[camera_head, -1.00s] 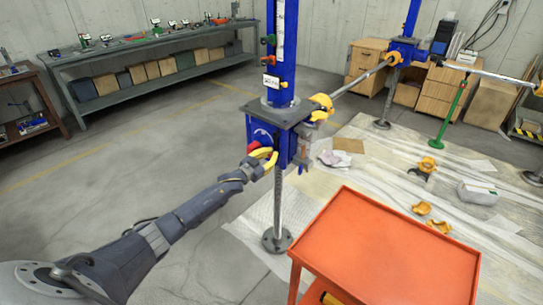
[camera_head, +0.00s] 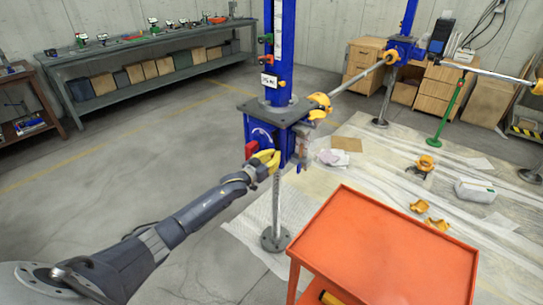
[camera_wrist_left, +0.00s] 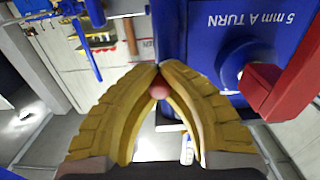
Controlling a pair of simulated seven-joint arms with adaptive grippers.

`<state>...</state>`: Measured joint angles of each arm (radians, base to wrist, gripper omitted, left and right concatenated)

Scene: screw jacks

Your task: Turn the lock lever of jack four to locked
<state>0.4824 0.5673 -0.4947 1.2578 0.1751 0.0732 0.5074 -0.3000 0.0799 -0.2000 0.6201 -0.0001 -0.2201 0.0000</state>
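A blue screw jack (camera_head: 262,130) stands on a steel post, with a tall blue column above it. No jack number is readable to me. A red block-shaped part (camera_head: 251,149) juts from its side; it also shows in the left wrist view (camera_wrist_left: 285,92), beside the words "5 mm A TURN". My left gripper (camera_head: 272,158) is at the jack's side, just right of the red block. In the left wrist view, its yellow fingers (camera_wrist_left: 159,78) converge around a small red round knob (camera_wrist_left: 160,89). The knob's lever is hidden. My right gripper is out of view.
An orange cart (camera_head: 385,255) stands at the front right, near the jack post. A silver shaft (camera_head: 360,78) links this jack to another blue jack (camera_head: 405,50). Yellow parts (camera_head: 425,163) lie on the floor sheet. The floor at left is clear.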

